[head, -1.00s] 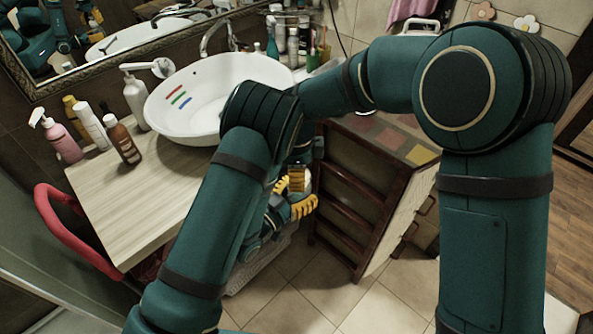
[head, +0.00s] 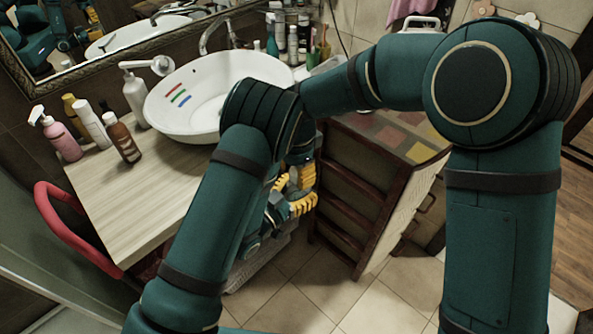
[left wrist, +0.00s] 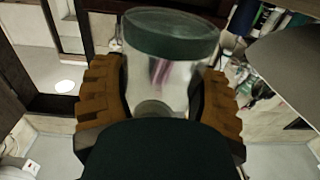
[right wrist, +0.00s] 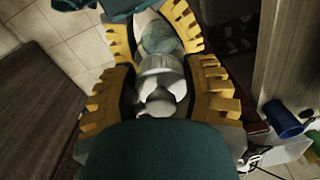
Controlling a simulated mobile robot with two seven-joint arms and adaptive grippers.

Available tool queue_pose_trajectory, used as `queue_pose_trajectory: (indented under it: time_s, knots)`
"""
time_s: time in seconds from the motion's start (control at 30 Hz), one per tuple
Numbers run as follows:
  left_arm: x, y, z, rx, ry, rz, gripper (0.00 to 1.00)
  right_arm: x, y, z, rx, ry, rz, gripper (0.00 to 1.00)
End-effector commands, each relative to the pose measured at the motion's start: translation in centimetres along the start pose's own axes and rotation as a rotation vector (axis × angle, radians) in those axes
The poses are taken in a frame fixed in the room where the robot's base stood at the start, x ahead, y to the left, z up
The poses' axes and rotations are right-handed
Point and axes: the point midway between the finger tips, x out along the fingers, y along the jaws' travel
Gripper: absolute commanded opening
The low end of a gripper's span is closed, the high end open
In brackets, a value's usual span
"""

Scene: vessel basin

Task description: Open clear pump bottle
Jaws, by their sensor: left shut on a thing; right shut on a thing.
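The clear bottle (left wrist: 172,75) stands between the orange-yellow fingers of my left gripper (left wrist: 160,95), which is shut on it in the left wrist view. Its wall is see-through, with a dark green band across its upper part in the picture. In the right wrist view, my right gripper (right wrist: 160,90) is shut on the bottle's pale pump end (right wrist: 160,82). A second pair of yellow fingers shows just beyond, around the clear body. In the head view the right gripper (head: 298,192) shows small beside the counter; my arm hides most of the bottle there.
The wooden counter (head: 125,205) holds a white basin (head: 212,92), a pink spray bottle (head: 62,138) and several other bottles. A dark wooden rack (head: 350,195) stands close to the right of the grippers. Tiled floor (head: 385,295) is clear at the front.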

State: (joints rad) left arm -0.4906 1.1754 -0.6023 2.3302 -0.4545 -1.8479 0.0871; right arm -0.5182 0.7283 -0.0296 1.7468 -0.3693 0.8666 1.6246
Motion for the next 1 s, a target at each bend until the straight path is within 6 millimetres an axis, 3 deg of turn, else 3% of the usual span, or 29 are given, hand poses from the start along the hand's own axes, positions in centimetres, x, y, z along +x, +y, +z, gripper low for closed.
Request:
queue_pose_trajectory:
  time_s: [0.17, 0.2, 0.27, 0.6, 1.0]
  knots:
    - [0.0, 0.3, 0.0, -0.001, -0.001, 0.006, 0.00, -0.1, -0.2, -0.1, 0.002, 0.002, -0.009, 0.04]
    - [0.0, 0.3, 0.0, -0.001, -0.001, 0.006, 0.00, -0.2, -0.2, -0.1, 0.003, 0.002, -0.009, 0.60]
    - [0.0, 0.2, 0.0, -0.001, -0.001, 0.006, 0.00, -0.1, -0.2, -0.1, 0.003, 0.001, -0.008, 0.77]
    - [0.0, 0.1, 0.0, 0.000, 0.000, 0.002, 0.00, -0.3, -0.1, 0.0, 0.005, 0.000, -0.005, 0.77]
    - [0.0, 0.1, 0.0, 0.000, 0.000, 0.001, 0.00, -4.5, -0.1, 0.0, 0.005, 0.000, -0.004, 0.77]
